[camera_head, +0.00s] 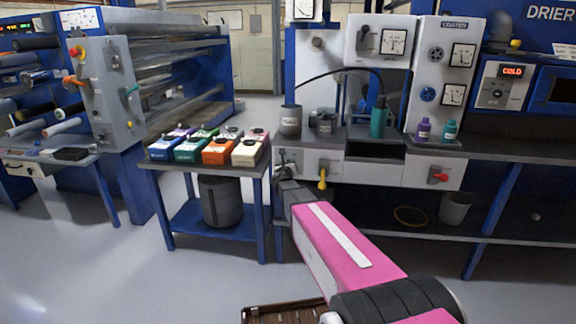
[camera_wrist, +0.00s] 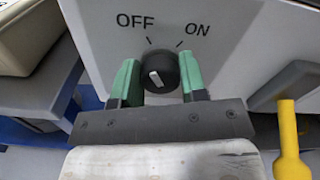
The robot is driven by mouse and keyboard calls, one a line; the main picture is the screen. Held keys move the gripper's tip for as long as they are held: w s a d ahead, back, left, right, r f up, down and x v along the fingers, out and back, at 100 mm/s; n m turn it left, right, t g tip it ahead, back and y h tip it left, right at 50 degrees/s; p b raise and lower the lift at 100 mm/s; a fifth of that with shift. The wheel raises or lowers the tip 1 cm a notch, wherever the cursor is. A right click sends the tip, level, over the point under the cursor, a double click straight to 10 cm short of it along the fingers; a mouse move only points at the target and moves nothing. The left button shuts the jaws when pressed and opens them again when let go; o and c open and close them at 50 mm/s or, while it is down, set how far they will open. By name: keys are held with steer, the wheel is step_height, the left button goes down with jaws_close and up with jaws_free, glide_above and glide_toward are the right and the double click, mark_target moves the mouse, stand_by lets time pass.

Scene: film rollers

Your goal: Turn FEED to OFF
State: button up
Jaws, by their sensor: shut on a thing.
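A black round knob (camera_wrist: 165,66) with a white pointer mark sits on a white panel (camera_wrist: 235,40) between the printed words OFF, at left, and ON, at right. The white mark leans up and left, toward the OFF side. No FEED label is readable. My gripper (camera_wrist: 159,80) has one green finger on each side of the knob, shut on it. In the head view my gripper (camera_head: 284,172) is at the left end of the white panel (camera_head: 310,160) under the bench, and the arm hides the knob there.
A yellow-handled lever (camera_wrist: 288,135) is close at the right of my gripper. A red-handled switch (camera_head: 438,177) is further right on the bench front. At left, a small table (camera_head: 161,173) holds several coloured boxes. Bottles stand on the bench above.

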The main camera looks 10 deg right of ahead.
steer(key=o, duration=0.9)
steer(key=shift+s, duration=0.1)
steer(key=v, duration=1)
steer(key=shift+s+a, duration=0.1)
steer(key=shift+s, duration=0.25)
